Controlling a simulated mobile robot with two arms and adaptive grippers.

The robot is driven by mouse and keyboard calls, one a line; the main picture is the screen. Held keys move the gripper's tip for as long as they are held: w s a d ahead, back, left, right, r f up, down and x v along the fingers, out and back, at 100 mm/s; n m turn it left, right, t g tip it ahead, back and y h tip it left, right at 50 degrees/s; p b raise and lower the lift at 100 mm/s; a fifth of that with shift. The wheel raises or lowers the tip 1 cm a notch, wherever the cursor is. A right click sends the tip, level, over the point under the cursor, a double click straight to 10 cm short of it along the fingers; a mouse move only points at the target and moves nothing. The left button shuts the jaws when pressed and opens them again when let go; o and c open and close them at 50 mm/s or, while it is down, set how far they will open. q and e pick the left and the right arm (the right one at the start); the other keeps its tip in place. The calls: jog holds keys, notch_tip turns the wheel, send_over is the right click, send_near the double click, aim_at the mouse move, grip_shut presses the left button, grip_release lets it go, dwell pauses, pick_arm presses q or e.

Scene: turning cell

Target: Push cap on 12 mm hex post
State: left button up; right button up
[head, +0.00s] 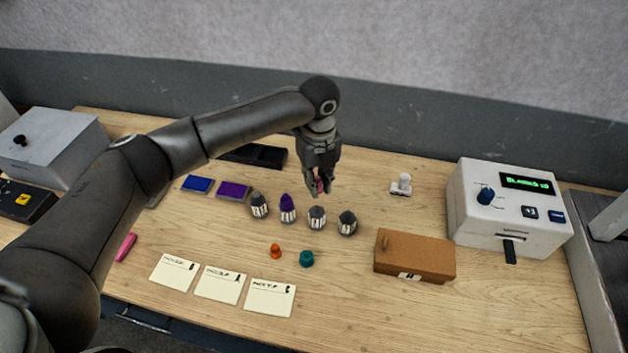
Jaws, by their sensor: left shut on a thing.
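My left gripper (319,190) points down and is shut on a small pinkish-red cap (321,186), mostly hidden between the fingers. It hangs above and slightly behind a row of grey posts with striped labels. The row holds a left post (259,206), one with a purple cap (287,202) on it, a third post (317,217) and a right post (347,223). I cannot tell which is the 12 mm hex post. An orange cap (276,251) and a teal cap (306,259) lie loose in front. My right gripper is not in view.
Three cards (220,285) lie at the front. A brown box (414,256) and a white device with a green display (509,208) stand right. A small white object (401,185) stands behind. Blue (197,184) and purple (233,190) flat pieces lie left of the posts.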

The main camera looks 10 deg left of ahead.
aim_at(317, 207)
pick_arm(q)
jog(key=shift+f+b, duration=0.7)
jog(key=shift+f, duration=0.1)
notch_tip(317, 207, down, 2)
jog(key=shift+a+f+b, duration=0.15)
jog(key=shift+b, duration=1.1)
jog(key=shift+f, duration=0.9)
jog(key=shift+f+p, duration=0.1)
jog(key=shift+p, duration=0.75)
jog(key=shift+f, duration=0.15)
